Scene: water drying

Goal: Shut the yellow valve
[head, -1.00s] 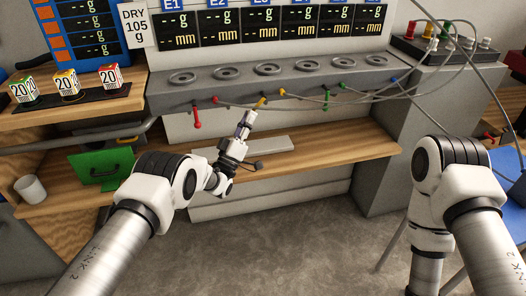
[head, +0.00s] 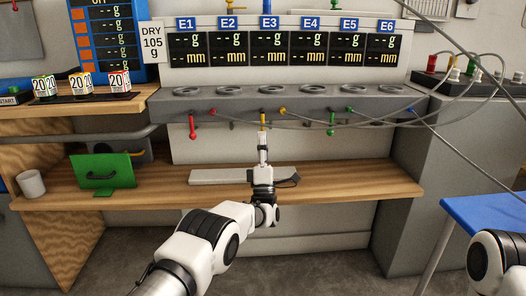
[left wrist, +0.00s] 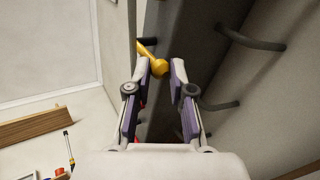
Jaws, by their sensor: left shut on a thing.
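The yellow valve (head: 263,119) is on the front of the grey bench unit, its handle pointing down at my left gripper. My left gripper (head: 263,139) reaches up from below and is shut on the handle. In the left wrist view, the yellow handle with its round end (left wrist: 158,67) shows at the tips of my left gripper (left wrist: 163,70), one finger on each side. The handle's pivot is hard to make out. My right gripper is out of view; only part of my right arm shows at the lower right.
A red handle (head: 192,126) hangs to the left and a green handle (head: 331,123) to the right. Grey hoses (head: 375,123) run right from the unit. A flat grey slab (head: 220,176) lies on the wooden shelf (head: 350,182) below.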

